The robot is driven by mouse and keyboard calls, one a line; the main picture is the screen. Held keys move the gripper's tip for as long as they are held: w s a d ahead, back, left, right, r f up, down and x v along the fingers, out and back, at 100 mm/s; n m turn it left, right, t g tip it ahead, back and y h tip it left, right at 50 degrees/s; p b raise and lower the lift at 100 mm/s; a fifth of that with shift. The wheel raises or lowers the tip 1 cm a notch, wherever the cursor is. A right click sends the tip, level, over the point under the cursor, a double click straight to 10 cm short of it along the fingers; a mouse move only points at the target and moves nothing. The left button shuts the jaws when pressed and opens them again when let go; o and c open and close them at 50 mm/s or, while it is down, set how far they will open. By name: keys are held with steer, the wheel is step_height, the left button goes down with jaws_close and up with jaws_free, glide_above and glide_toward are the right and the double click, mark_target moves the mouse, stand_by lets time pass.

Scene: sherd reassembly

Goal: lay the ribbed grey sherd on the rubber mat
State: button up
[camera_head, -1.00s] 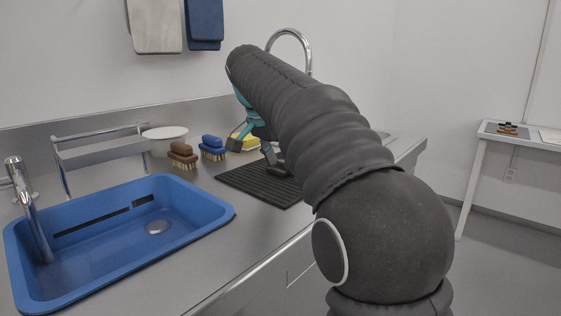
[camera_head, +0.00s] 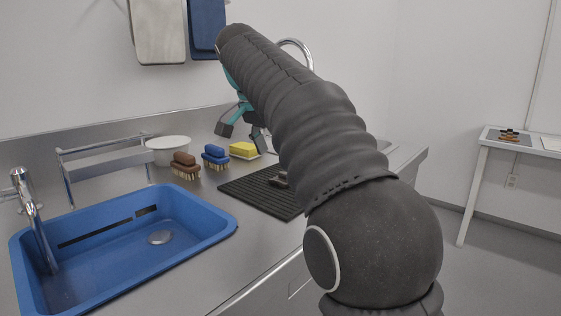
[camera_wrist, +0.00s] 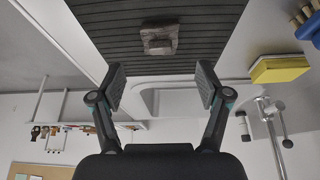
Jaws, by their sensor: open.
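The ribbed grey sherd (camera_wrist: 158,38) lies on the dark ribbed rubber mat (camera_wrist: 103,22) in the wrist view, looking brownish grey and blocky. In the head view the mat (camera_head: 245,190) lies on the steel counter, and the sherd (camera_head: 281,179) shows on it, partly hidden behind my arm. My gripper (camera_head: 241,134) is raised above the mat's far side. In the wrist view my gripper (camera_wrist: 161,84) has its two fingers wide apart, with nothing between them, clear of the sherd.
A yellow sponge (camera_head: 243,150), a blue brush (camera_head: 215,157), a brown brush (camera_head: 186,165) and a white bowl (camera_head: 168,150) stand left of the mat. A blue sink basin (camera_head: 215,215) is at the front left. A side table (camera_head: 484,143) stands at the right.

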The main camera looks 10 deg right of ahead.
steer(key=p+v, duration=0.1)
steer(key=v, duration=0.4)
steer(key=shift+s+a+r, duration=0.1)
steer(key=shift+a+r, duration=0.05)
steer(key=shift+r, duration=0.2)
